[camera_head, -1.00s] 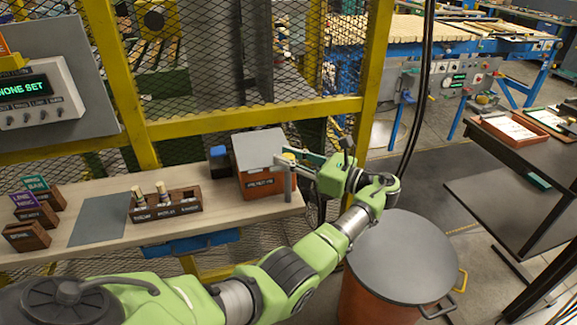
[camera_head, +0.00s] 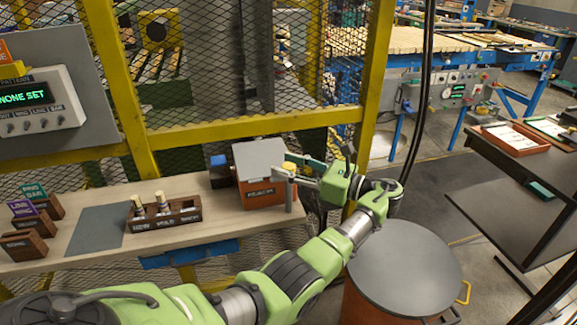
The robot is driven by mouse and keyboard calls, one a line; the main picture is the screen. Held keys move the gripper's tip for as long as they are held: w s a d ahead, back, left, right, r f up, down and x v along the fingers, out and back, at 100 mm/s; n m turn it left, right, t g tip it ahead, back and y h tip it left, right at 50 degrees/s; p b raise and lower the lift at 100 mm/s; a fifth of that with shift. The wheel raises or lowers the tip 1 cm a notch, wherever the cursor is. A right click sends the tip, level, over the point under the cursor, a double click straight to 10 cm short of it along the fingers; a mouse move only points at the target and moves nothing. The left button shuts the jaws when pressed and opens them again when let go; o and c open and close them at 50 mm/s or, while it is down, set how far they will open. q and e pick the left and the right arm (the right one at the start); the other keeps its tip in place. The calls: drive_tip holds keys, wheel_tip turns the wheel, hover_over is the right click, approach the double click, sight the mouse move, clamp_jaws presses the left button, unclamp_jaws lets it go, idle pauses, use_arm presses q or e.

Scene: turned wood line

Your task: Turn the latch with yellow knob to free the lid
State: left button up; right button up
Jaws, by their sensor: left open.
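A small wooden box (camera_head: 262,194) with a dark label and a grey lid (camera_head: 260,158) stands at the right end of the bench. The lid looks closed. The yellow knob (camera_head: 290,166) shows at the box's right side; the rest of its latch is mostly hidden by my gripper. My left gripper (camera_head: 286,171) reaches in from the right with its fingers apart around or right beside the knob. I cannot tell whether they touch it. My right gripper is not in view.
A wooden holder (camera_head: 163,219) with several upright pieces stands left of the box, with a grey mat (camera_head: 96,232) beyond it. A yellow-framed mesh fence (camera_head: 250,123) runs behind the bench. A grey-topped drum (camera_head: 405,262) stands below my arm.

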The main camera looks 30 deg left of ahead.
use_arm(q)
drive_tip(key=shift+d, duration=0.1)
drive_tip(key=d, duration=0.7)
drive_tip(key=shift+w+d, duration=0.15)
drive_tip(key=shift+w, duration=0.2)
